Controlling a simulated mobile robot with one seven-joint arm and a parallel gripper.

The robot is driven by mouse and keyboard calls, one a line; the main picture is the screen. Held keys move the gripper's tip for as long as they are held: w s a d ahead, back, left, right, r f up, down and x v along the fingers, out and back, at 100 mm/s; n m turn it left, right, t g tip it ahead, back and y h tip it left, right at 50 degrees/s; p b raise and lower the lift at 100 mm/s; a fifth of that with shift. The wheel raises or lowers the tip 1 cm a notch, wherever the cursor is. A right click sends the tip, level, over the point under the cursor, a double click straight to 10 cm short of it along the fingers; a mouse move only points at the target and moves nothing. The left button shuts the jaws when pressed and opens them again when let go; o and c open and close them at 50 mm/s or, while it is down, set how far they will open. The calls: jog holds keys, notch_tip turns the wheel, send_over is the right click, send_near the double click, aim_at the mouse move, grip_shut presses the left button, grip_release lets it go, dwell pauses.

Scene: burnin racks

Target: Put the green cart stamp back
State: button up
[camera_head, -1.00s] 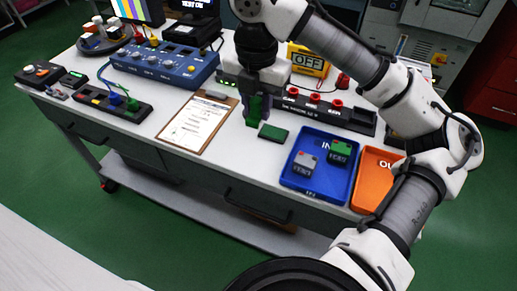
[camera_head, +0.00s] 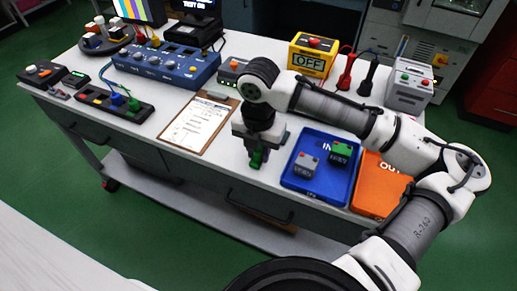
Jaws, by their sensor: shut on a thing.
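My gripper (camera_head: 257,150) points down at the front middle of the bench, left of the blue tray. It is shut on the green stamp (camera_head: 256,159), which shows as a small green piece between the fingers. The stamp looks upright. The flat green pad that lay on the bench around here is hidden behind my gripper, so I cannot tell whether the stamp touches it. The black strip with red-topped pieces is hidden behind my arm.
The blue tray (camera_head: 294,184) marked IN holds a grey block (camera_head: 306,164) and a green block (camera_head: 341,152). The orange tray (camera_head: 372,192) is partly behind my arm. A clipboard (camera_head: 198,125) lies left; a yellow OFF box (camera_head: 311,62) stands behind.

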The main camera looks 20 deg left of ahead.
jog(key=shift+f, duration=0.1)
jog(key=shift+f, duration=0.15)
jog(key=o, duration=0.8)
notch_tip(320, 180, up, 13)
jog(key=shift+f, duration=0.2)
